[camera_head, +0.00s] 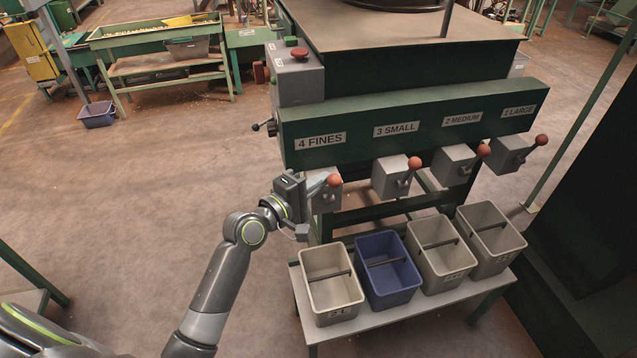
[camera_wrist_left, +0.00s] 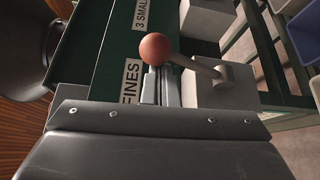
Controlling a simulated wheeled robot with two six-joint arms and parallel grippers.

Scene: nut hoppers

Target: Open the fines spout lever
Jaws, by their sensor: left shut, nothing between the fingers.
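The fines spout lever has an orange-red ball knob (camera_head: 334,180) and stands on the grey spout box (camera_head: 327,200) below the "4 FINES" label (camera_head: 320,139). In the left wrist view the knob (camera_wrist_left: 154,48) sits at the finger ends, with its metal rod (camera_wrist_left: 198,67) running right to the spout box (camera_wrist_left: 222,90). My left gripper (camera_head: 318,182) is shut and empty, right by the knob. Its closed fingers (camera_wrist_left: 160,84) point at the knob; I cannot tell whether they touch it. My right gripper is not in view.
Levers for small (camera_head: 414,163), medium (camera_head: 484,151) and large (camera_head: 541,140) line the green beam to the right. Several bins, including a blue one (camera_head: 388,270), stand on a low table (camera_head: 350,326) below. A control box with a red button (camera_head: 299,53) is above left.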

